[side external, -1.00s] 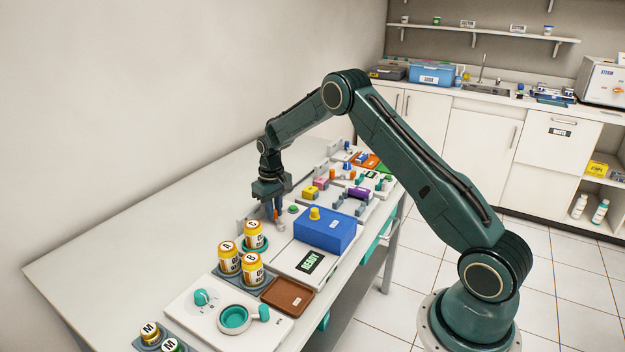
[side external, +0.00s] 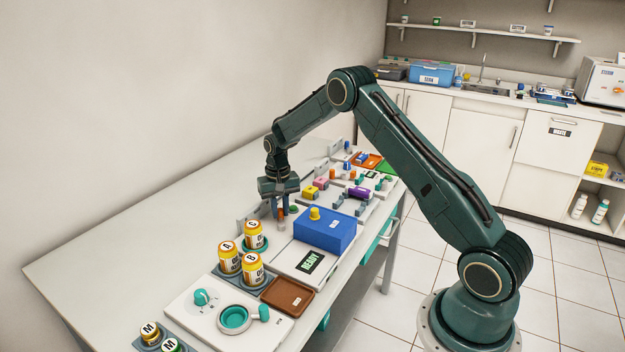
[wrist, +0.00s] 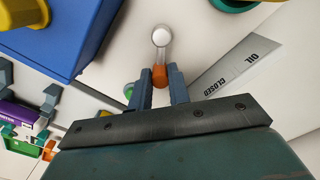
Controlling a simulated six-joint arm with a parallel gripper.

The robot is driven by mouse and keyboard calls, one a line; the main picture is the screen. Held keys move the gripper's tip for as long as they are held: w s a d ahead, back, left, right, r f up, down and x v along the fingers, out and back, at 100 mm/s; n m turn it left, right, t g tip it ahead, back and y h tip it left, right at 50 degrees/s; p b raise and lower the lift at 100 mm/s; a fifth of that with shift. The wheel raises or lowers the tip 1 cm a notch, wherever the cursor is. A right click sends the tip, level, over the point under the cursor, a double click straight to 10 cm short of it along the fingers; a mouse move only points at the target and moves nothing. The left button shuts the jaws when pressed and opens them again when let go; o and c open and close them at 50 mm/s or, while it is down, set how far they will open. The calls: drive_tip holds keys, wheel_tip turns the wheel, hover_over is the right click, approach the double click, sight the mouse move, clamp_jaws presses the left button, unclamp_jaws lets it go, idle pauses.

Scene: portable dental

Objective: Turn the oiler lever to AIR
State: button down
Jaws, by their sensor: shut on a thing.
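The oiler lever (wrist: 161,53) has a pale round pivot and a grey arm, with an orange tip (wrist: 160,76) in the wrist view. My gripper (wrist: 160,83) is shut on the orange tip, one finger on each side. Beside the lever, a grey label plate (wrist: 240,70) reads OIL and CLOSED; no AIR mark is readable. In the side view, my gripper (side external: 280,213) is low over the white panel behind the blue box, with a bit of orange between its fingers. The pivot is hard to make out there.
The blue box (side external: 325,237) with a yellow knob stands close beside my gripper. Several yellow jars (side external: 253,262) stand nearer the camera, by a brown tray (side external: 288,304). Coloured small parts, including a purple one (side external: 358,193), lie farther along the table. The table's left side is clear.

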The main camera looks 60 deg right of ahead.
sight(281, 210)
drive_tip(key=shift+r, duration=0.1)
drive_tip(key=c, duration=1.3)
unclamp_jaws()
drive_tip(key=shift+r, duration=6.9)
